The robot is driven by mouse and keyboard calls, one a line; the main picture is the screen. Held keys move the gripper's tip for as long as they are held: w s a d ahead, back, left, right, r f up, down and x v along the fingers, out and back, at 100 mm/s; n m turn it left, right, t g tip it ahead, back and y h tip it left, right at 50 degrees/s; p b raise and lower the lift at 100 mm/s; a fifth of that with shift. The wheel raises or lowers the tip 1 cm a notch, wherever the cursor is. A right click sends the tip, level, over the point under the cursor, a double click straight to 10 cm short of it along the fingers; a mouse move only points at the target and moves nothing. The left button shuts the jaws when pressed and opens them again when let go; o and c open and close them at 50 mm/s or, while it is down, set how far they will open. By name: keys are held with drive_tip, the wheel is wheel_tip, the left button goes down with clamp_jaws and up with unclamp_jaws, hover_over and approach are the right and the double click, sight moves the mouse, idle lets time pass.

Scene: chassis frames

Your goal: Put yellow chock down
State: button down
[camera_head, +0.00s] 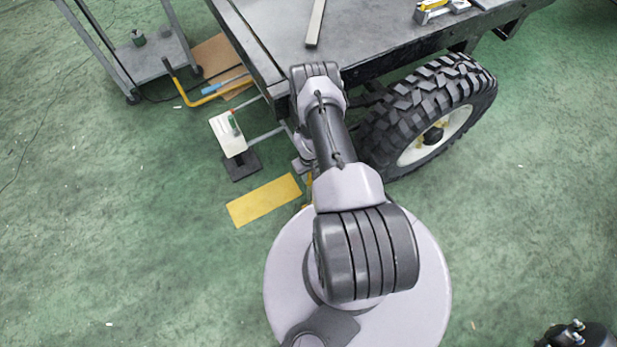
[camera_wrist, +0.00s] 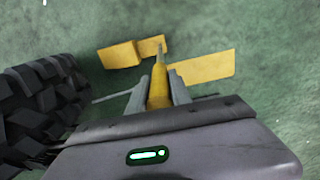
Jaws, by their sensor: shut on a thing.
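In the wrist view my gripper (camera_wrist: 158,77) has its two grey fingers on either side of a narrow yellow piece, the yellow chock (camera_wrist: 159,92), and is shut on it. The piece ends in a thin greyish tip pointing away from me. Beyond it on the green floor are a yellow block (camera_wrist: 120,55) and a smaller yellow piece (camera_wrist: 153,45); I cannot tell whether they join the held piece. In the head view my arm hides most of the gripper, and only a sliver of yellow shows beside it, left of the wheel.
A flat yellow marking (camera_head: 263,200) lies on the floor, also in the wrist view (camera_wrist: 203,67). A large black tyre (camera_head: 428,112) stands close on the right, under a grey flatbed (camera_head: 370,30). A white box (camera_head: 228,133) on a dark base and a grey cart (camera_head: 150,60) stand left.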

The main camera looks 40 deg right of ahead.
drive_tip(key=shift+w+d, duration=0.3)
drive_tip(key=shift+w, duration=0.15)
drive_tip(key=shift+w+f+b, duration=0.1)
drive_tip(key=shift+f+b, duration=0.2)
drive_tip(key=shift+b, duration=0.1)
drive_tip(key=shift+f+b, duration=0.75)
drive_tip(key=shift+f, duration=0.8)
drive_tip(key=c, duration=1.2)
unclamp_jaws()
drive_tip(key=shift+o, duration=0.2)
